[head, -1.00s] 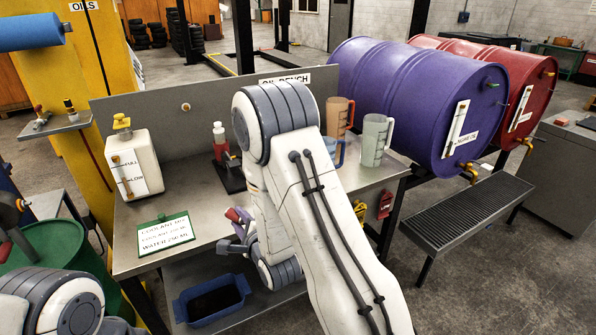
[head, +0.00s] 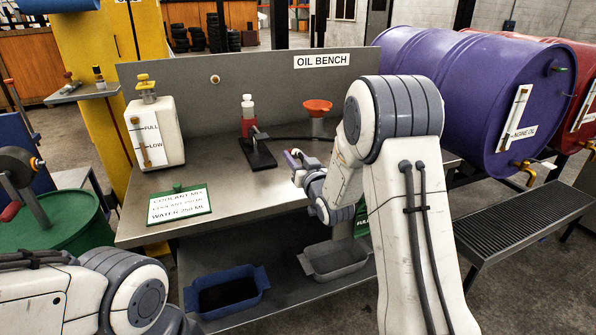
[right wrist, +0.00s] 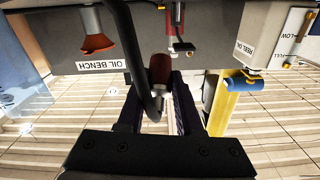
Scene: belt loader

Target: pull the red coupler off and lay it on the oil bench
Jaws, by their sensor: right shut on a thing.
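My right gripper (head: 299,159) is over the front part of the grey oil bench (head: 228,205), its fingers pointing back and left. In the right wrist view the gripper (right wrist: 157,106) is shut on the dark red coupler (right wrist: 160,70), which stands out between the fingers. A black hose (right wrist: 131,48) runs close beside the coupler. In the head view the coupler is too small and covered to make out clearly. The bench bears an OIL BENCH sign (head: 321,61) on its back panel. My left gripper is out of view; only its arm shows at lower left.
Blue (head: 226,294) and grey (head: 335,260) trays sit below. The bench's front middle is clear.

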